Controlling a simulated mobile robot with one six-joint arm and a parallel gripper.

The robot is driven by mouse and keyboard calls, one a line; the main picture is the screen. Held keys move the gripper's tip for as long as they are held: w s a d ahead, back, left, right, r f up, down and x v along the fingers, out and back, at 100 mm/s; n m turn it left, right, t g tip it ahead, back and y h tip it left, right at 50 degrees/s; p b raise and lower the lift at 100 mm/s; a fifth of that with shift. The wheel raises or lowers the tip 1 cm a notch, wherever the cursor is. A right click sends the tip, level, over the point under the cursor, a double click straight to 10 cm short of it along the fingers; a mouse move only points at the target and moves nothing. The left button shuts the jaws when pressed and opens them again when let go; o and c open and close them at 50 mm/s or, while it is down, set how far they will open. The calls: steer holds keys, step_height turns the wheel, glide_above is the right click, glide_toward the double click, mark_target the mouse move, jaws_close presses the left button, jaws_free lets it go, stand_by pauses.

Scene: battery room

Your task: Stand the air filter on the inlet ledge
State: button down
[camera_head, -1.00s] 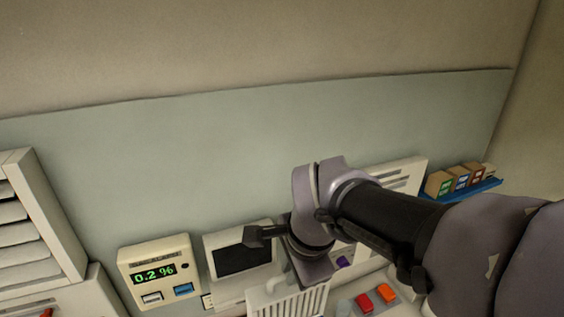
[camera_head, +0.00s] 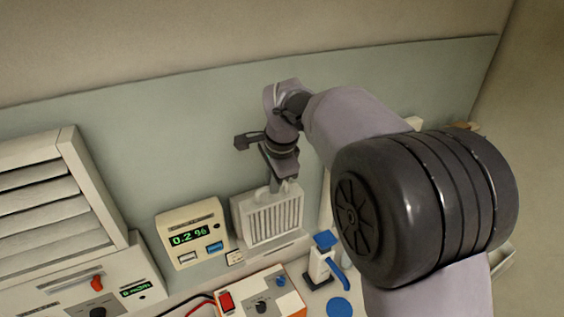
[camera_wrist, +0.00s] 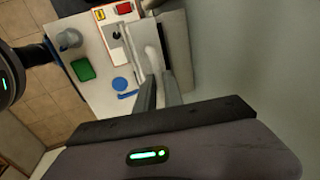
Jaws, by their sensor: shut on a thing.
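The air filter (camera_head: 274,222) is a pale ribbed panel with a grip on top. My gripper (camera_head: 284,186) is shut on that grip from above. The filter stands roughly upright in front of the white inlet box (camera_head: 238,216) and covers its dark opening. Its lower edge is close to the inlet ledge (camera_head: 282,251); I cannot tell whether they touch. In the wrist view my gripper's fingers (camera_wrist: 160,92) reach to the filter, which shows only as a pale narrow piece (camera_wrist: 133,58).
A meter reading 0.2 % (camera_head: 190,236) stands left of the inlet. A blue-handled fixture (camera_head: 323,262) and a blue disc (camera_head: 340,307) are at right. An orange-edged device (camera_head: 262,296) lies in front. A louvred unit (camera_head: 40,190) is at far left.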

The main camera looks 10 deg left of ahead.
mark_target(272, 211)
steer(key=x, duration=0.3)
steer(key=shift+w+d+f+p, duration=0.25)
steer(key=shift+w+f+p, duration=0.1)
steer(key=shift+w+p, duration=0.05)
steer(key=shift+s+a, duration=0.15)
steer(key=shift+a, duration=0.2)
steer(key=shift+s+f, duration=0.1)
steer(key=shift+f, duration=0.1)
steer(key=c, duration=1.5)
jaws_free()
steer(key=shift+d, duration=0.2)
steer(key=shift+o, duration=0.2)
steer(key=shift+a, duration=0.1)
steer(key=shift+r, duration=0.1)
